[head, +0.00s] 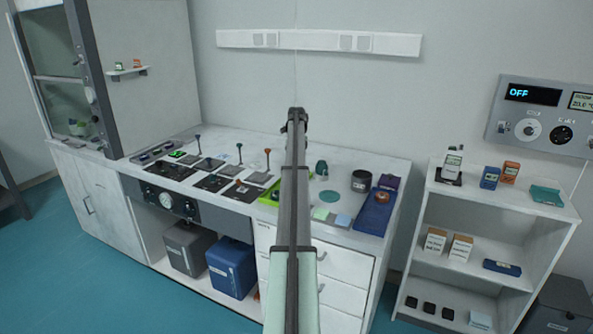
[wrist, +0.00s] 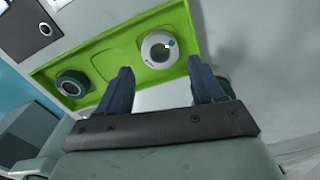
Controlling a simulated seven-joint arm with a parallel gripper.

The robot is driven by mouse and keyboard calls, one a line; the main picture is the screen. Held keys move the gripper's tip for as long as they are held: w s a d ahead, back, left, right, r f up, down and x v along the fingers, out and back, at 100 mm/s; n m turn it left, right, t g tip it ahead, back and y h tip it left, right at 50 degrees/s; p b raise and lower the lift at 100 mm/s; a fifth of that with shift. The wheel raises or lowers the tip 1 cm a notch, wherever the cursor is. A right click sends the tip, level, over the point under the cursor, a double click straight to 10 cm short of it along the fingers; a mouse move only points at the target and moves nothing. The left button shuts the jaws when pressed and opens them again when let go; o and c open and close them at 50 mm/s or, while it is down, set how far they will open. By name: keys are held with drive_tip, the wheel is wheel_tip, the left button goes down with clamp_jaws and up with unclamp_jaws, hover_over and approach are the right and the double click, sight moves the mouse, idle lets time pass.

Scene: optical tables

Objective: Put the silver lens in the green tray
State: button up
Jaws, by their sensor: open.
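The green tray (wrist: 118,50) lies ahead of my gripper in the wrist view. In the head view its left part shows beside my arm (head: 268,198), and the rest is hidden. The silver lens (wrist: 147,50), a pale ring with a grey-green centre and a small teal spot, appears within the right part of the tray. A dark lens with a teal-grey ring (wrist: 72,86) sits in the tray's left part. My gripper (wrist: 160,68) is open, its two dark blue fingers apart, with the silver lens seen beyond the gap and nothing held. The head view does not show the fingers.
Right of my arm on the bench are a black cylinder (head: 361,181), a teal disc (head: 329,197) and a blue tray (head: 371,218) with a copper ring. Left are dark plates and upright posts (head: 267,158). A white shelf (head: 505,197) stands at right.

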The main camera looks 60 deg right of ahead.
wheel_tip(320, 180, up, 6)
drive_tip(key=shift+r, duration=0.25)
idle(0.5)
